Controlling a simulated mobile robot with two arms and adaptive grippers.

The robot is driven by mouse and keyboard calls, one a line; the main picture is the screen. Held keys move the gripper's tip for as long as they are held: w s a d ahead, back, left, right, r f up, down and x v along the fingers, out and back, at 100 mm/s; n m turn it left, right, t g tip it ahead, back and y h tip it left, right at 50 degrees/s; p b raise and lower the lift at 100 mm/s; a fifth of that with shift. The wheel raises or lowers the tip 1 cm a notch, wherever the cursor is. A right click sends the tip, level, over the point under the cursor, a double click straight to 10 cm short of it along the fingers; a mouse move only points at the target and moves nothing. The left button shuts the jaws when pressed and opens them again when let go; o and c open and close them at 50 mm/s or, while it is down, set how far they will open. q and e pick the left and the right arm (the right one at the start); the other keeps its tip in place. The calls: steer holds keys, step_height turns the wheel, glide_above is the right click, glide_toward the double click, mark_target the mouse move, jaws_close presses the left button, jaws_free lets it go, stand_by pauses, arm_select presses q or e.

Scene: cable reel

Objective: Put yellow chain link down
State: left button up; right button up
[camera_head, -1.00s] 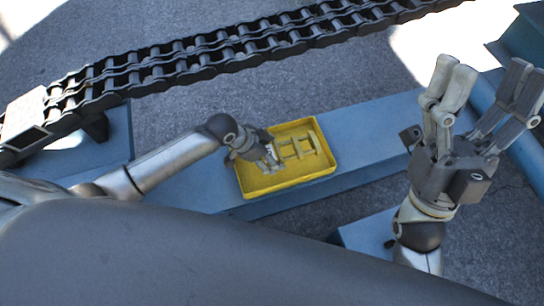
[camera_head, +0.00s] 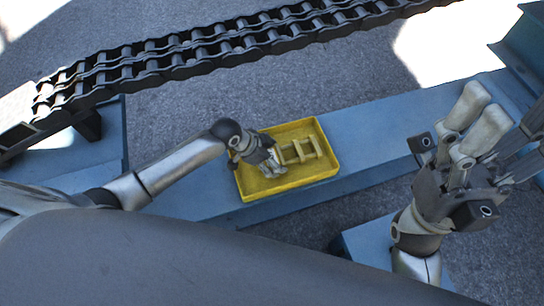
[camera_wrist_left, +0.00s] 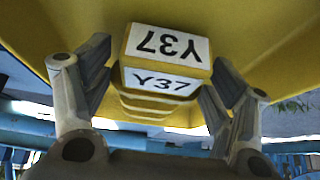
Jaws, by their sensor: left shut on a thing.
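The yellow chain link (camera_head: 303,151) has a ladder-like shape and lies low over or in the yellow tray (camera_head: 329,176); I cannot tell if it touches the tray floor. My left gripper (camera_head: 270,168) is at the link's left end, inside the tray's outline, and is shut on it. In the left wrist view the link's end (camera_wrist_left: 166,52) sits between the two fingers (camera_wrist_left: 160,90), with white "Y37" labels. The rest of the link is mostly hidden there. My right gripper (camera_head: 505,125) is open and empty at the right, away from the tray.
The tray stands on a long blue beam (camera_head: 380,130). A dark double-row chain (camera_head: 215,45) runs across the back, with a white-labelled end piece (camera_head: 14,112) at left. Grey ground lies between chain and beam. Blue structure (camera_head: 522,45) stands at far right.

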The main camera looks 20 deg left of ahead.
arm_select(q)
steer(key=shift+f, duration=0.1)
steer(key=o, duration=1.6)
steer(key=shift+c, duration=0.2)
